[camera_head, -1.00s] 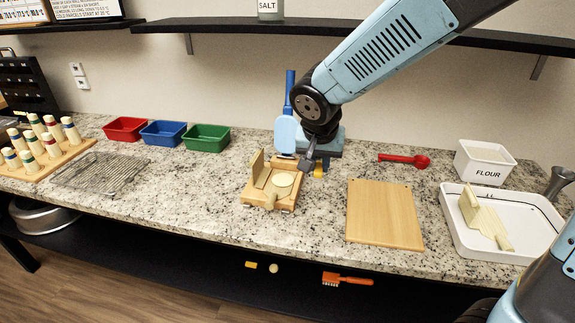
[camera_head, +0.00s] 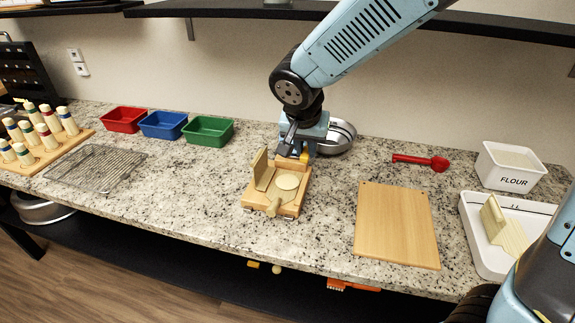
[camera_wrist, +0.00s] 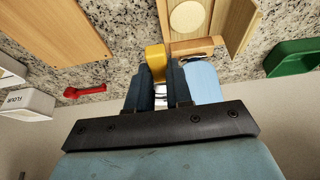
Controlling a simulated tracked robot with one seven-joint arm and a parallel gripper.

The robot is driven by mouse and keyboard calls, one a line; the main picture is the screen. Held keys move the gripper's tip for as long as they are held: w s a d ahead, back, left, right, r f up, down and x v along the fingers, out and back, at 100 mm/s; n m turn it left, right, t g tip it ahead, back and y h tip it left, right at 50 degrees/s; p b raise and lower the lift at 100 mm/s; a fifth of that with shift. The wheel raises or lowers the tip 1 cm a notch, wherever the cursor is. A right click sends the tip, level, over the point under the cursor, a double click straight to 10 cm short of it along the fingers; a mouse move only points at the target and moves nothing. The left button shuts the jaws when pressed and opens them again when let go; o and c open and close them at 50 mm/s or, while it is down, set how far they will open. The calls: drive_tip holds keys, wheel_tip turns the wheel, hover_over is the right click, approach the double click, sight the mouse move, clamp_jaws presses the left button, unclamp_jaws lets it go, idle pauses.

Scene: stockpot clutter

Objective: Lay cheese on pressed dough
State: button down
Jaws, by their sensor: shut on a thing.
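The pressed dough (camera_head: 288,182) is a pale round disc lying flat on the wooden press (camera_head: 292,208), whose hinged lid (camera_head: 260,168) stands open at the left. In the wrist view the dough (camera_wrist: 187,17) shows at the top. My gripper (camera_head: 303,150) is just behind the press, pointing down. It is shut on the yellow cheese (camera_wrist: 154,58), which sticks out beyond the fingertips beside the press edge. In the head view the cheese (camera_head: 304,157) is a small yellow patch, mostly hidden by my gripper. The cheese is apart from the dough.
A wooden board (camera_head: 397,225) lies to the right, with a red scoop (camera_head: 422,162) behind it. A flour tub (camera_head: 511,168) and white tray (camera_head: 480,240) stand far right. A metal pan (camera_head: 342,135) is behind my gripper. Coloured bins (camera_head: 208,130) and a rack (camera_head: 95,168) are left.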

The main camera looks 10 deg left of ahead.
drive_tip(key=w+a+f, duration=0.1)
drive_tip(key=f, duration=0.1)
drive_tip(key=w+a+f, duration=0.4)
drive_tip(key=f, duration=0.1)
drive_tip(key=shift+w+a, duration=0.1)
drive_tip(key=shift+f, duration=1.6)
drive_tip(key=shift+f, duration=0.55)
drive_tip(key=c, duration=1)
unclamp_jaws()
drive_tip(key=shift+c, duration=0.2)
